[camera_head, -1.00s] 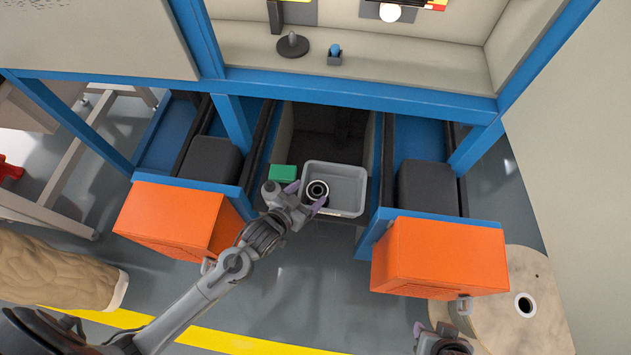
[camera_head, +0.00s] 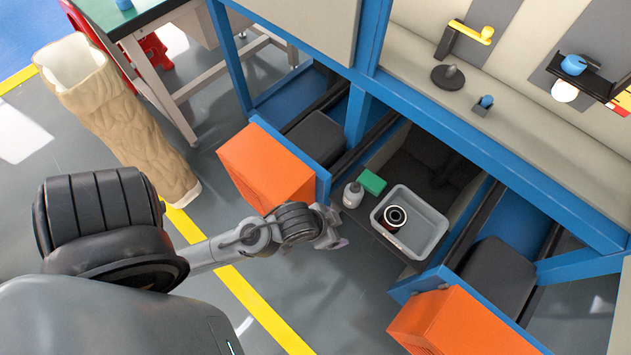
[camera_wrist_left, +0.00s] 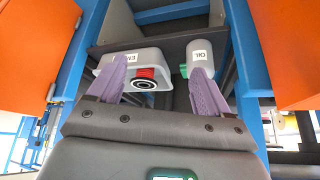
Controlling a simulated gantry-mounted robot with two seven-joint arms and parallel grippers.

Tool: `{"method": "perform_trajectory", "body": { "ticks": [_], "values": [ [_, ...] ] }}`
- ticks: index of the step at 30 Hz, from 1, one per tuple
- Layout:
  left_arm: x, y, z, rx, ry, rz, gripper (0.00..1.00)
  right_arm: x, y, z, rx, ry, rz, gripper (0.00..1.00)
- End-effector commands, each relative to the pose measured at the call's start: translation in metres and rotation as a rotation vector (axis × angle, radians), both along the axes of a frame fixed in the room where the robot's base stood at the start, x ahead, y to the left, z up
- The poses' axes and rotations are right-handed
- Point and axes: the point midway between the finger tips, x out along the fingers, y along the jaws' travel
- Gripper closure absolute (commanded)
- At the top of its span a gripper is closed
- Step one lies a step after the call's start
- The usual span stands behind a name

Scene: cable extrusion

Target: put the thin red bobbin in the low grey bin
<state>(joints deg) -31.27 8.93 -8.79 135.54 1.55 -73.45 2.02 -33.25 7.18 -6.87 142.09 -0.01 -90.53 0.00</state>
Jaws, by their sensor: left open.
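The bobbin's red side (camera_wrist_left: 144,73) also shows in the left wrist view, against the bin (camera_wrist_left: 150,57). My left gripper (camera_head: 338,228) is open and empty, left of the bin and apart from the bobbin. Its two purple fingers (camera_wrist_left: 161,80) are spread in the left wrist view. My right gripper is not in view.
Orange drawer fronts (camera_head: 265,165) (camera_head: 460,325) flank the bay. Blue frame beams (camera_head: 470,140) pass above. The floor below my left gripper is clear.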

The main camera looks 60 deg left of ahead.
Motion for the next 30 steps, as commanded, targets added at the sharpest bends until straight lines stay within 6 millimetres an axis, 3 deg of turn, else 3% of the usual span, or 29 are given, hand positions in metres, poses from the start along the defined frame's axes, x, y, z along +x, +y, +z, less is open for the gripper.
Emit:
{"method": "perform_trajectory", "body": {
  "ticks": [3,9,22,26,30],
  "values": [
    [-0.027,0.005,0.011,0.02,0.112,-0.001,0.21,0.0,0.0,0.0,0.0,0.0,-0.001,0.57],
    [-0.049,0.01,0.019,0.039,0.204,-0.004,0.21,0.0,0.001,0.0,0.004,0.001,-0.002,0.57],
    [-0.05,0.011,0.024,0.04,0.21,-0.005,0.21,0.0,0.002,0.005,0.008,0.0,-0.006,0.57],
    [-0.05,0.011,0.039,0.04,0.21,-0.005,0.21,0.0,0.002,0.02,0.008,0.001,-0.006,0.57],
    [-0.05,0.011,0.068,0.04,0.21,-0.004,0.21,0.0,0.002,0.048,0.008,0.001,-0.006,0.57]
  ]
}}
